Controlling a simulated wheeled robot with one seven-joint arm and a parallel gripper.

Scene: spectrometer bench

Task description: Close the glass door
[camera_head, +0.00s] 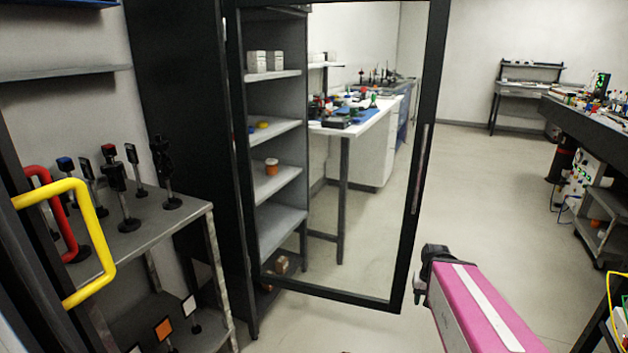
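The glass door (406,262) stands open, swung out from the tall dark shelf cabinet (274,150). It has a dark frame around a clear pane, and its left side is by the cabinet. A long upright handle (420,170) is on its right frame bar. My gripper (424,284) is dark and sits at the end of my pink arm, just right of the door's lower right corner. It appears close to the frame, but I cannot tell whether it touches. Its fingers are small and partly hidden, so their opening is unclear.
A grey cart (150,232) with several optical posts stands at the left, with red (50,210) and yellow (95,240) handles in front. A white-topped bench (365,122) shows through the glass. A dark bench (585,118) stands at the right. Open floor (480,190) lies between.

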